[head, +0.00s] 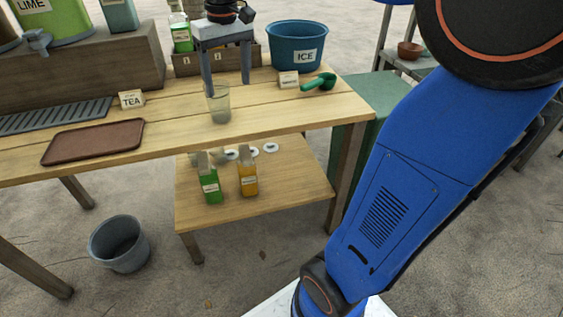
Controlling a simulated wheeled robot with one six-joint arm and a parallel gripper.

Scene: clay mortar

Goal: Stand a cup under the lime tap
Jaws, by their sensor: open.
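A clear, see-through cup (219,107) stands upright on the table near its front edge. My gripper (227,87) is above and just behind it, pointing down with its two grey fingers apart and nothing visible between them. The left fingertip overlaps the cup's rim in the picture; I cannot tell whether they touch. The lime tap (38,42) sticks out at the front of the green LIME dispenser (58,25), on a raised wooden block at the upper left. The dark slatted drip tray (55,116) lies below that block, with no cup on it.
A brown tray (93,142) and a TEA sign (132,99) lie between cup and drip tray. A blue ICE bucket (297,46), small sign (288,80) and green scoop (319,82) are to the right. A wooden bottle crate (186,64) is behind. Bottles (209,185) stand on the lower shelf.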

